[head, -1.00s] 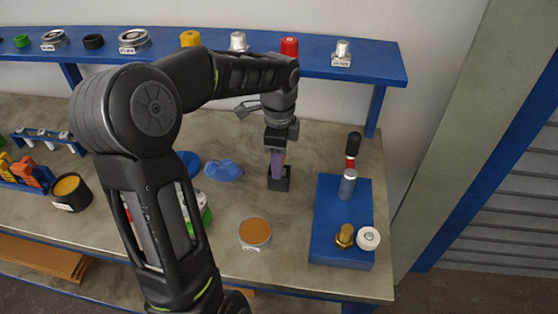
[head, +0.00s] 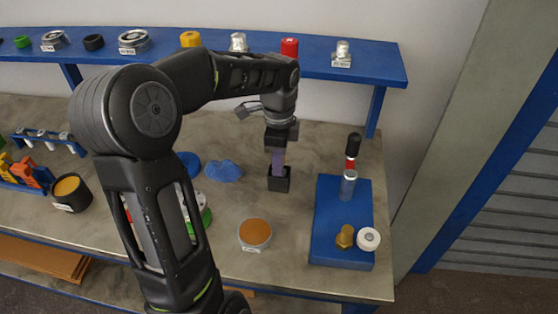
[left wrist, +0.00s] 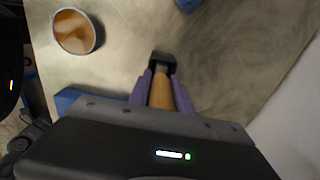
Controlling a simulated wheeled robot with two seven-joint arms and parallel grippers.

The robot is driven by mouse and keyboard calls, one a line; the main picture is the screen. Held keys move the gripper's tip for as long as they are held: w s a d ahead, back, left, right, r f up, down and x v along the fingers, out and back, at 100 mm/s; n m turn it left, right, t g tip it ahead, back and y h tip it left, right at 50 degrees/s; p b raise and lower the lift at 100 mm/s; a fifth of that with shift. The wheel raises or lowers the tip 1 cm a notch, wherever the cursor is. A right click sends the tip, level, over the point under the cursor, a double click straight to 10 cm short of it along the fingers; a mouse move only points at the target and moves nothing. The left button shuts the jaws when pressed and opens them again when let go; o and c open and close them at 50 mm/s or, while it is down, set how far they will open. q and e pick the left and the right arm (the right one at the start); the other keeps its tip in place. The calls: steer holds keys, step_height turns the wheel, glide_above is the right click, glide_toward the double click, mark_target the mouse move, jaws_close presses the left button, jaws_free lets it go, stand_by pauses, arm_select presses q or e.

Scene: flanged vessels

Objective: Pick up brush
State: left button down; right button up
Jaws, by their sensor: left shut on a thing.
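The brush shows in the left wrist view as a wooden handle (left wrist: 162,92) between the two purple fingers of my left gripper (left wrist: 160,90). Its lower end goes into a small black square holder (left wrist: 163,61), which hides the bristles. In the head view my left gripper (head: 278,160) points straight down over the same black holder (head: 279,180) on the bench. It is shut on the brush handle, and its fingers hide the handle there. My right gripper is not in view.
A blue platform (head: 328,235) with a bottle, a brass fitting and a white roll stands to the right. A dish of orange material (head: 255,232) lies in front. A blue cloth (head: 224,171) lies left of the holder. A blue shelf (head: 370,66) runs behind.

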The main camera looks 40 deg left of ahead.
arm_select(q)
step_height(320, 180, up, 10)
steer(key=shift+r, duration=0.1)
stand_by(0.4)
stand_by(0.7)
